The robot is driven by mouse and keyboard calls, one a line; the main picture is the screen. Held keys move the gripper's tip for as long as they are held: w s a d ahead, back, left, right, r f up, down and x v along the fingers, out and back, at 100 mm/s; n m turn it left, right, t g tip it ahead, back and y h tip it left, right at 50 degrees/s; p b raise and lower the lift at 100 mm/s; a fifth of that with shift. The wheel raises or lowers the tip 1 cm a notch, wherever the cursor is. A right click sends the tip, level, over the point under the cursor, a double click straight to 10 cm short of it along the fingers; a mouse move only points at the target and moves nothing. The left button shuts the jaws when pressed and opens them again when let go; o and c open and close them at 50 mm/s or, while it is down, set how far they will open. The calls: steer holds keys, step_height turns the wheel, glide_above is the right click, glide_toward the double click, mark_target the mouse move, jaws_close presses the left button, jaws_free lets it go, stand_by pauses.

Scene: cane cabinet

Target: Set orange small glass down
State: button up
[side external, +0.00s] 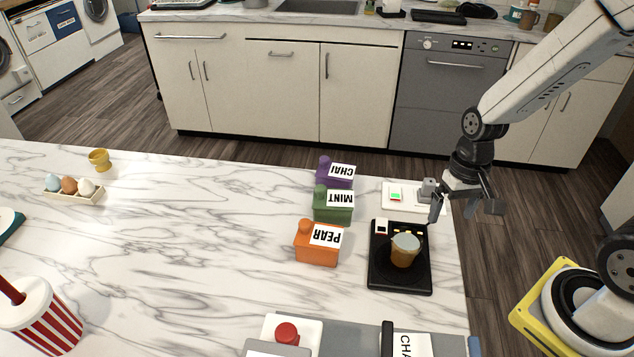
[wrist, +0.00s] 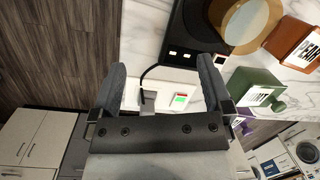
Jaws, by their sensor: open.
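The orange small glass (side external: 405,250) stands upright on a black square plate device (side external: 400,280) near the right end of the marble counter. It also shows at the top of the wrist view (wrist: 240,22), partly cut off by the frame edge. My gripper (side external: 465,205) is open and empty, above and to the right of the glass and apart from it. In the wrist view its two dark fingers (wrist: 160,88) are spread wide with nothing between them.
Orange PEAR (side external: 316,250), green MINT (side external: 333,205) and purple CHAI (side external: 335,175) boxes stand left of the plate. A white device (side external: 400,205) lies behind it. A striped cup (side external: 45,315), egg tray (side external: 72,190) and yellow cup (side external: 99,160) are far left. The middle counter is clear.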

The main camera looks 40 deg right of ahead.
steer(key=r+n+t, duration=0.1)
steer(key=w+a+r+n+t+h, duration=0.1)
steer(key=n, duration=0.1)
steer(key=w+a+n+t, duration=0.1)
steer(key=shift+r+n, duration=0.3)
steer(key=shift+r, duration=0.1)
